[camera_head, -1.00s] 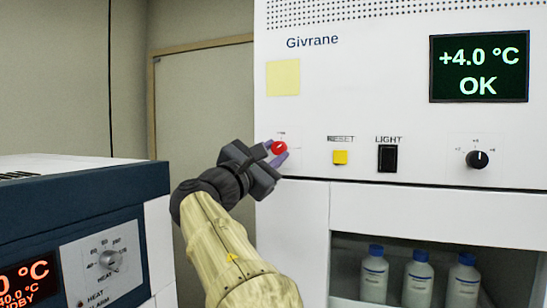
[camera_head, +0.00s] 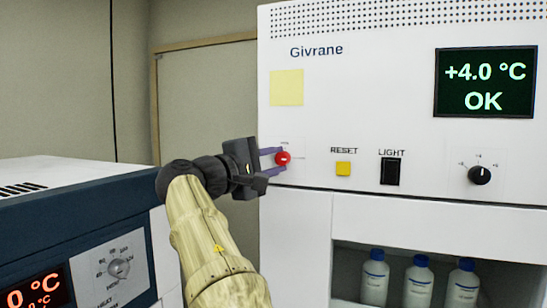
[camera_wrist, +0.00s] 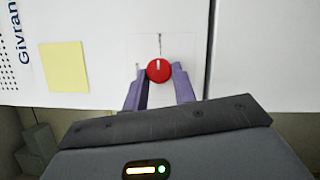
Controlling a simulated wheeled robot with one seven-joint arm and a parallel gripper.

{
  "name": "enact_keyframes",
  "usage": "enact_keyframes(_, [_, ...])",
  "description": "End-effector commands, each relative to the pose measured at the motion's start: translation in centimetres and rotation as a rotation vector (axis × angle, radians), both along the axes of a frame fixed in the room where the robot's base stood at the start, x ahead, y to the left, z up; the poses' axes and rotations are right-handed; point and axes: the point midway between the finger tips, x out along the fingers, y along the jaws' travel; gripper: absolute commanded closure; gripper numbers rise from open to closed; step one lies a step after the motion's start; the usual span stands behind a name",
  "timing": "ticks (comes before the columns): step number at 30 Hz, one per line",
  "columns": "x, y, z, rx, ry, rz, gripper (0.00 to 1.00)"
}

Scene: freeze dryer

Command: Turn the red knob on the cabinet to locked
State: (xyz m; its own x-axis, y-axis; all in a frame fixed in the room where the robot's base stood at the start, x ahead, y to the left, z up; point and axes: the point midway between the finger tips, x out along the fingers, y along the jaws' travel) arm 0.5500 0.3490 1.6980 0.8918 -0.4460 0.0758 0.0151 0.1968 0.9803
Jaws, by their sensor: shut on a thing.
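The red knob (camera_head: 283,159) is on the white front of the Givrane cabinet (camera_head: 400,30), near its left edge. It also shows in the wrist view (camera_wrist: 159,70). My gripper (camera_head: 275,162) is shut on the knob, with one purple finger above it and one below. In the wrist view my fingers (camera_wrist: 159,82) lie on either side of it. The knob's white mark points up in the wrist view, which is toward the cabinet's right, in line with a small printed mark there. Another small label sits above the knob. Both labels are too small to read.
Right of the knob are a yellow RESET button (camera_head: 343,169), a black LIGHT switch (camera_head: 390,171) and a black dial (camera_head: 480,175). A display (camera_head: 485,83) reads +4.0 °C OK. Several bottles stand in the bay below. A blue and white unit (camera_head: 60,215) stands at the left.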

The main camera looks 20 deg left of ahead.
Motion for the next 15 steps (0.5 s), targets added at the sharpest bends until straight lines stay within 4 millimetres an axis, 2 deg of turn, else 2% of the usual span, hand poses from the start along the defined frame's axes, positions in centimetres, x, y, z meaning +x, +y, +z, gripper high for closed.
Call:
enact_keyframes(14, [0.02, -0.02, -0.14, 0.020, 0.001, -0.002, 0.96])
enact_keyframes(15, [0.03, -0.01, -0.14, 0.019, 0.001, -0.002, 0.67])
